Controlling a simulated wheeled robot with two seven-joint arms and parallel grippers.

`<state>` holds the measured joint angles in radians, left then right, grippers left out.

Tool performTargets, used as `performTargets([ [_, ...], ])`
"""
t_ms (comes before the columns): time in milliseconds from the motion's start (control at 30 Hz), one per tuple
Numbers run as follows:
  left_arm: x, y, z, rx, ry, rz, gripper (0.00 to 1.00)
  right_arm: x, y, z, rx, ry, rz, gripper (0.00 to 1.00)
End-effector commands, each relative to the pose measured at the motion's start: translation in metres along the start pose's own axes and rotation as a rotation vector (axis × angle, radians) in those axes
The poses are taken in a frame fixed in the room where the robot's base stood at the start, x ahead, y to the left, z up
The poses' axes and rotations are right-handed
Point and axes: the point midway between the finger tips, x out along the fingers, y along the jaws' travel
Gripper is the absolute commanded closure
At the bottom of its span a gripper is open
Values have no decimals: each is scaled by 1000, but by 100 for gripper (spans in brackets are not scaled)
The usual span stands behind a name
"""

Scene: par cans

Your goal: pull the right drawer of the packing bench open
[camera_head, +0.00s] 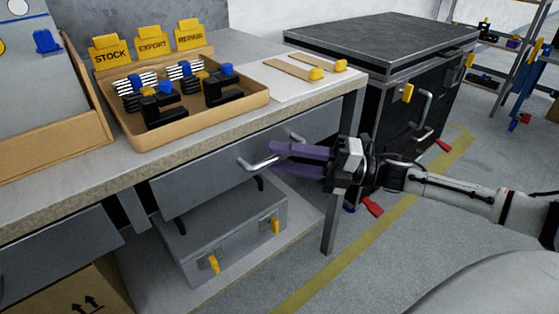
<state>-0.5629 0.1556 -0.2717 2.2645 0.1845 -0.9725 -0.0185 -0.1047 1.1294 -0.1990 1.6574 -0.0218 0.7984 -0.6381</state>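The packing bench (222,131) fills the left and middle of the head view. Its right drawer (190,187) is a grey front under the worktop and looks closed. The drawer has a silver bar handle (258,164), whose middle is covered by my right gripper (273,157). The gripper reaches in from the right, with its two purple fingers one above the other at the handle. The bar seems to run between the fingertips; whether they press on it I cannot tell. My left gripper is not in view.
A cardboard tray (200,122) with black-and-blue clamps and label cards stands on the bench. A grey case (235,238) with yellow latches sits on the lower shelf. A black cabinet (385,60) stands behind the right end. Open floor lies at the lower right.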

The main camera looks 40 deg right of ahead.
Motion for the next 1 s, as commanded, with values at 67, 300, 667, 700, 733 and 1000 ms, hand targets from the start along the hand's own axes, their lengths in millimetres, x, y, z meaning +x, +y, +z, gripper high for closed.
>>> performTargets([
  [67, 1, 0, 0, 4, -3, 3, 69, 5, 0, 0, 0, 0, 1, 69],
  [300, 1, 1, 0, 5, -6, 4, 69, 8, 0, 0, 1, -1, -1, 69],
  [667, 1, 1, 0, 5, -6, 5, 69, 8, 0, 0, 2, -1, -1, 100],
  [700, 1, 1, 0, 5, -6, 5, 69, 8, 0, 0, 2, -1, -1, 100],
  [733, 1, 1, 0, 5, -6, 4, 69, 8, 0, 0, 2, -1, -1, 100],
  [1000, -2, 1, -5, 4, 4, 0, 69, 9, 2, -7, 5, 11, 1, 100],
])
